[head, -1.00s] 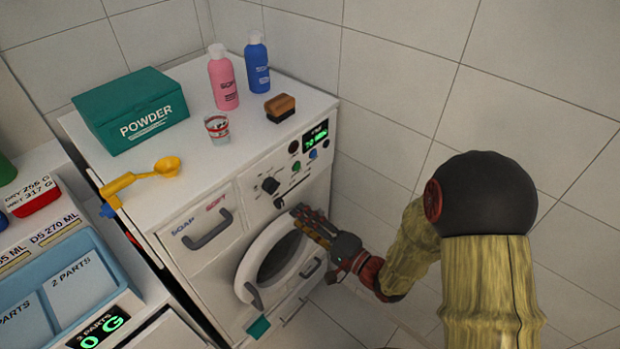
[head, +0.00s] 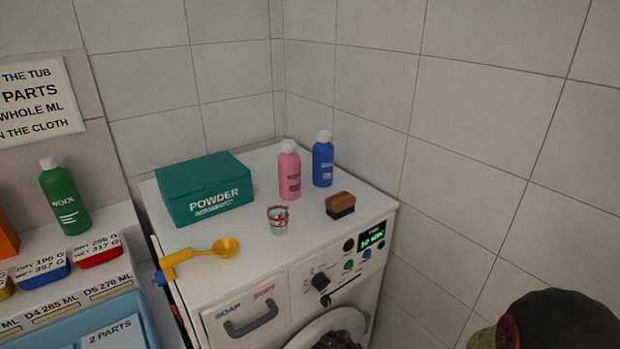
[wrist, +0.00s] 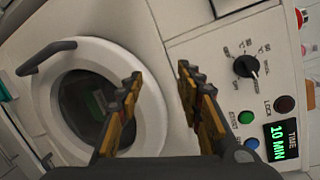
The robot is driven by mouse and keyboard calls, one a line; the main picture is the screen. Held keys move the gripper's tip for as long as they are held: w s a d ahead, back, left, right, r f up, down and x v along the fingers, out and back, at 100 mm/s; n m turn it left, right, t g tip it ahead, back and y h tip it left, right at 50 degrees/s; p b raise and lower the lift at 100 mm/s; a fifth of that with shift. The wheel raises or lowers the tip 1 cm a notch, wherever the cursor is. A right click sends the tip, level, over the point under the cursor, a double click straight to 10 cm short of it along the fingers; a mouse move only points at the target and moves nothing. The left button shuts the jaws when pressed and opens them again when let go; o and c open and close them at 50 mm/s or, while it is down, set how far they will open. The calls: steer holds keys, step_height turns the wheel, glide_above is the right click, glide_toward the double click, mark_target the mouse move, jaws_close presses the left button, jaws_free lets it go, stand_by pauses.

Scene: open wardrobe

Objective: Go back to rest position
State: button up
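My gripper (wrist: 158,90) is open and empty in the wrist view, its two orange-and-black fingers apart in front of the washing machine (wrist: 180,18). The round door (wrist: 152,110) with its dark window is behind the left finger, and the knob (wrist: 245,66) and buttons are to the right. In the head view the washing machine (head: 262,262) stands at the centre. Only a small dark part of my gripper (head: 338,341) shows at the bottom edge, in front of the door. The display (wrist: 280,142) reads 10 MIN.
A counter with a green bottle (head: 64,198) is left. Tiled wall (head: 470,130) closes the right.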

steer(key=s+a+n+g, duration=0.3)
steer(key=s+a+g, duration=0.1)
steer(key=s+g, duration=0.6)
steer(key=s+d+r+n+g+h+p, duration=0.1)
steer(key=s+d+r+n+g+h, duration=0.1)
steer(key=s+d+n+h, duration=0.35)
steer(key=d+r+n+t+h+p, duration=0.25)
steer(key=d+r+h, duration=0.25)
steer(key=d+r, duration=0.45)
step_height(320, 180, up, 13)
steer(key=d+n+t+h, duration=0.1)
steer(key=d+t+h, duration=0.1)
steer(key=t, duration=0.2)
steer(key=shift+f+n+p, duration=0.15)
steer(key=shift+n+p, duration=0.15)
steer(key=shift+p, duration=0.1)
steer(key=shift+w, duration=0.1)
